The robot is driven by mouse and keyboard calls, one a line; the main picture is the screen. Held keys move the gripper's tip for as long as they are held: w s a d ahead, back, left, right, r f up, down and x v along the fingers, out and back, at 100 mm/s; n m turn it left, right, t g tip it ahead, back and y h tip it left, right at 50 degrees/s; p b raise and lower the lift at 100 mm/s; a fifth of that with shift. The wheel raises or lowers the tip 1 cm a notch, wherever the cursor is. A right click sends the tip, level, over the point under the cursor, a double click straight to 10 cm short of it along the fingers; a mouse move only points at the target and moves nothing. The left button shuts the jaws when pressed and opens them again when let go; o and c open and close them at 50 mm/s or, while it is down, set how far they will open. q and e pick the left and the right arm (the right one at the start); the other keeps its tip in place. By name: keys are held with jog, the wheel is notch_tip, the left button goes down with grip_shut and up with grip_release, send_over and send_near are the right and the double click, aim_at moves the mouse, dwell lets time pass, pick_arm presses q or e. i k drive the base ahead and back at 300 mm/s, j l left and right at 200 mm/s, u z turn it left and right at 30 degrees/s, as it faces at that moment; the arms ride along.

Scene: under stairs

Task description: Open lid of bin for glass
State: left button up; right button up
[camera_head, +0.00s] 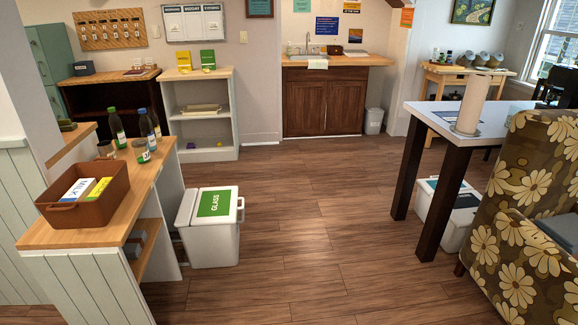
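The bin for glass (211,243) is a white bin on the wooden floor, left of the middle, just right of the wooden-topped counter. Its lid (184,208) is white, with a green label reading GLASS, and looks shut. A handle-like part shows at the lid's right side. Neither of my grippers is in view.
The counter (95,238) holds a brown crate (88,212) with cartons, and several bottles. A white table (440,125) stands at the right, with another white bin (457,233) beneath it. A floral armchair (520,255) fills the right front. The middle floor (310,230) is clear.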

aim_at(217, 205)
jog(key=i+l+u, duration=0.9)
jog(key=l, duration=0.3)
jog(key=i+u, duration=0.2)
jog(key=u, duration=0.15)
jog(key=i+l+u, duration=0.1)
jog(key=u, duration=0.25)
jog(key=i, duration=0.05)
